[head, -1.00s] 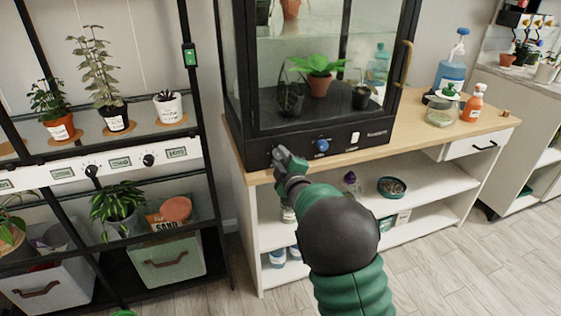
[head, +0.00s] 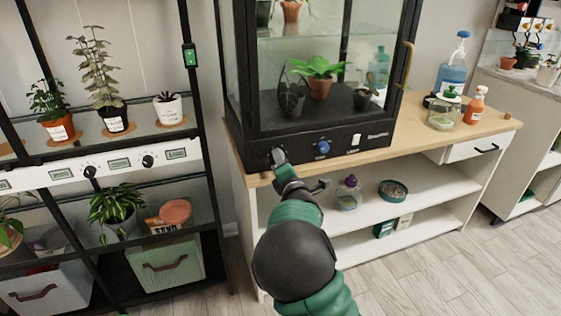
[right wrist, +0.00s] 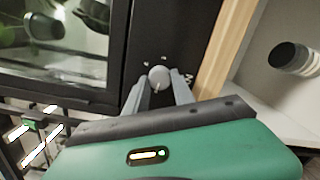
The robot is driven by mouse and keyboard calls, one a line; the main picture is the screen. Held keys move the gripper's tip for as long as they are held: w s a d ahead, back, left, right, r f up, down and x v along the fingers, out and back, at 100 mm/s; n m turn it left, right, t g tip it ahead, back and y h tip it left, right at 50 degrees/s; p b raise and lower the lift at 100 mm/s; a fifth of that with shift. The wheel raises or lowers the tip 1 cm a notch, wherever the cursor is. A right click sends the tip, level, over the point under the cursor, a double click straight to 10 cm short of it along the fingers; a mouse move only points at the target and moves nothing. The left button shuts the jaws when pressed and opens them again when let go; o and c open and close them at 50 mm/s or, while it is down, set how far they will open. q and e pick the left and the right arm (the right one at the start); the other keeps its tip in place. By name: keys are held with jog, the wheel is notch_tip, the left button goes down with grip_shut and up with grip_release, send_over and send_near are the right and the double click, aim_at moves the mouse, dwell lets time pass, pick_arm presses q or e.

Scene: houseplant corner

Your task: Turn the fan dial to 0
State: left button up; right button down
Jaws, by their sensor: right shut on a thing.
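The glass cabinet (head: 240,60) has a black front panel along its base. At the panel's left end is a grey round dial (right wrist: 158,78), which I take for the fan dial; small pale marks surround it, too small to read. My right gripper (head: 281,161) reaches up to it from below. In the right wrist view the two fingers of my right gripper (right wrist: 159,88) are shut on the dial from both sides. In the head view the gripper mostly covers the dial. I cannot tell which mark it points to. My left gripper is not in view.
A blue knob (head: 323,146) and a white switch (head: 355,139) sit to the right on the same panel. The wooden top (head: 410,132) runs just below it. A spray bottle (head: 474,104) and glass jar (head: 443,112) stand right of the cabinet. A plant rack (head: 192,120) stands left.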

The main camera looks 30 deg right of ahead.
jog(key=shift+a+f+n, duration=0.15)
jog(key=shift+f+n, duration=0.35)
jog(key=shift+n, duration=0.2)
jog(key=c, duration=1.1)
grip_release()
jog(key=shift+c, duration=0.2)
jog(key=shift+o, duration=0.3)
jog(key=shift+r, duration=0.15)
jog(key=shift+r, duration=0.15)
jog(key=v, duration=1.6)
jog(key=shift+s, duration=0.4)
